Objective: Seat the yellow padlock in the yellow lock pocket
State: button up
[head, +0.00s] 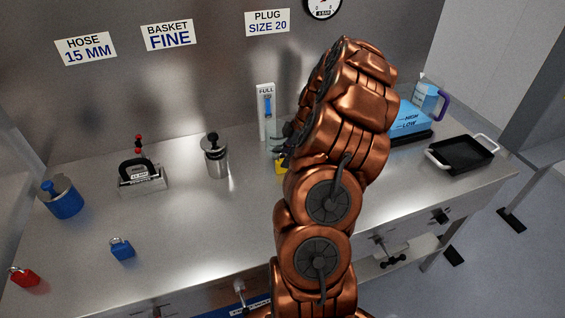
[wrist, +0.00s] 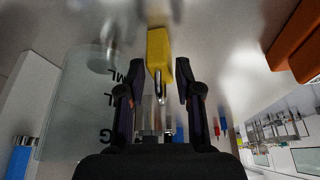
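The yellow padlock (wrist: 158,52) is at the top middle of the wrist view, with its metal shackle toward the camera. It also shows in the head view (head: 280,169), mostly hidden behind my arm. My gripper (wrist: 161,65) has its two fingers on either side of the padlock, with a narrow gap seeming to show at each side. The padlock looks to be at the grey bench surface; I cannot tell whether it touches it. I cannot make out a yellow lock pocket.
A clear beaker (wrist: 88,100) stands close beside my gripper. On the bench are a blue padlock (head: 122,249), a red padlock (head: 25,277), a steel canister (head: 215,158), a blue pot (head: 63,200) and a black tray (head: 461,155). The front middle is clear.

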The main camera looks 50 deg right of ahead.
grip_shut()
dwell(0.5)
notch_tip(320, 180, up, 18)
jog(key=b, duration=0.4)
jog(key=shift+b, duration=0.35)
